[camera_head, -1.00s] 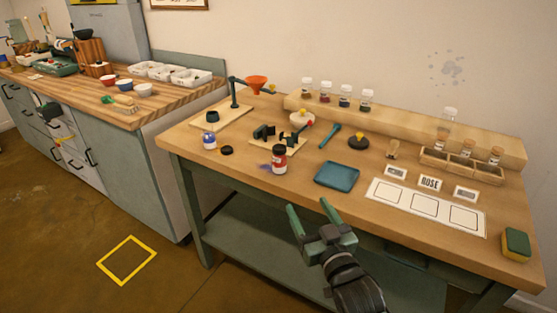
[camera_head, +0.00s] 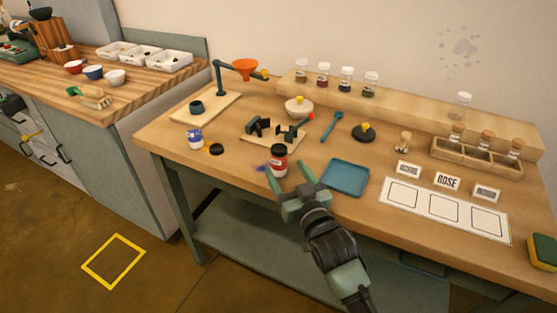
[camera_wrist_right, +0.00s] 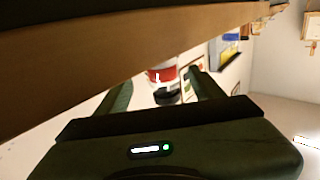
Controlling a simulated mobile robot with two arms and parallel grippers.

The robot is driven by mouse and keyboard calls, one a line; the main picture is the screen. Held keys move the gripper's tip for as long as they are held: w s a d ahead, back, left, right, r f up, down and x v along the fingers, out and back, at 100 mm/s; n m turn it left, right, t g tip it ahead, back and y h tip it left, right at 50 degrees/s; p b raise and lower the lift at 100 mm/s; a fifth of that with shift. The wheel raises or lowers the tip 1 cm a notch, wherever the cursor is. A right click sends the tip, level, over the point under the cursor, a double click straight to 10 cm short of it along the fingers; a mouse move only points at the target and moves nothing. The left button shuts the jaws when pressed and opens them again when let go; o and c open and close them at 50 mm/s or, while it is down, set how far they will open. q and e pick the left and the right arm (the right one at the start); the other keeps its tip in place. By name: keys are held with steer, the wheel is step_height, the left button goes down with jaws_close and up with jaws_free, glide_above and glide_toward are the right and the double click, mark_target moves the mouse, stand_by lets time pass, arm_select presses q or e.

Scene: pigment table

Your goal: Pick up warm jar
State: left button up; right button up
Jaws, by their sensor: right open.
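The warm jar, taken to be the one with the red label and dark lid (camera_head: 279,158), stands upright near the front edge of the wooden table. In the right wrist view its red and white body (camera_wrist_right: 162,75) shows between my finger lines, with the dark lid below it. My right gripper (camera_head: 287,170) is open and empty, with its fingers pointing at the jar from the front. In the head view the left fingertip overlaps the jar's lower left; contact cannot be told. My left gripper is not in view.
A blue tray (camera_head: 346,178) lies just right of the jar. A wooden stand with dark clamps (camera_head: 262,135) is behind it. A blue-labelled jar (camera_head: 194,138) and a loose dark lid (camera_head: 216,150) are to the left. A white card (camera_head: 440,208) lies at the right.

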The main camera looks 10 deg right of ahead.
mark_target(282, 163)
steer(key=x, duration=0.4)
steer(key=shift+a+r, duration=0.1)
steer(key=shift+a, duration=0.15)
steer(key=shift+w, duration=0.2)
jaws_close()
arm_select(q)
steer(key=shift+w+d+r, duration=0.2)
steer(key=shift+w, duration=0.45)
arm_select(e)
steer(key=shift+r, duration=0.1)
steer(key=shift+r, duration=0.55)
arm_select(q)
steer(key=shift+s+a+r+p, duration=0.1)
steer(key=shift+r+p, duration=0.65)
steer(key=shift+p, duration=0.15)
arm_select(e)
step_height(282, 163, up, 19)
steer(key=shift+f, duration=0.1)
